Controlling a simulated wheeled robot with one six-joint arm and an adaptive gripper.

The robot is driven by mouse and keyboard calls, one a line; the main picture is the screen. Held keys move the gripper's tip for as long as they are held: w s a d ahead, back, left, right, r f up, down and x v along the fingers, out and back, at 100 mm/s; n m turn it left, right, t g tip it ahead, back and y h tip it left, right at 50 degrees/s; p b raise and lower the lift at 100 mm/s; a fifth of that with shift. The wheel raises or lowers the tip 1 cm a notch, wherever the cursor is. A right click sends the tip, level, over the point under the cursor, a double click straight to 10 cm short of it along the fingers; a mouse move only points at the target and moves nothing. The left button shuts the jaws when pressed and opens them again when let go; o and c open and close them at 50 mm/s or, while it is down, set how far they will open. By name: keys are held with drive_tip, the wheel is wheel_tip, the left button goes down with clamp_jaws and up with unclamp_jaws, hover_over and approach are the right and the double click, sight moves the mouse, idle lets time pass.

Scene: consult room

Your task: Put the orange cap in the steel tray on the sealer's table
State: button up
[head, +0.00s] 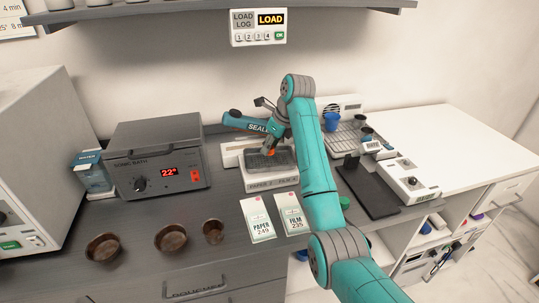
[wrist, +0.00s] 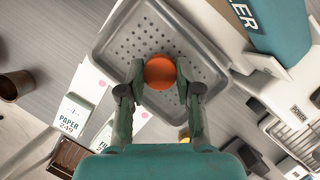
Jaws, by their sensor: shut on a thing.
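The orange cap (wrist: 160,72) is held between the two fingertips of my gripper (wrist: 158,88) in the wrist view. It shows as a small orange patch (head: 271,152) in the head view. The grey perforated steel tray (wrist: 112,50) lies beneath the cap in the wrist view, and the cap appears inside its outline. The wrist view does not show clearly whether the cap touches the tray floor. In the head view the tray (head: 283,157) is partly hidden by my gripper (head: 268,148). The teal-handled sealer (head: 240,121) stands just behind it.
Paper (head: 258,220) and film (head: 290,214) packets lie in front of the sealer. A sonic bath (head: 158,160) and several brown bowls (head: 171,238) are to the left. A rack with a blue cup (head: 331,121) and a black pad (head: 368,190) are to the right. The far-right white counter (head: 460,150) is clear.

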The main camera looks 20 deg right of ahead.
sight(271, 154)
drive_tip(key=shift+f, duration=1.75)
drive_tip(key=shift+f, duration=0.2)
drive_tip(key=o, duration=0.9)
drive_tip(key=shift+d, duration=0.1)
drive_tip(key=shift+r, duration=0.1)
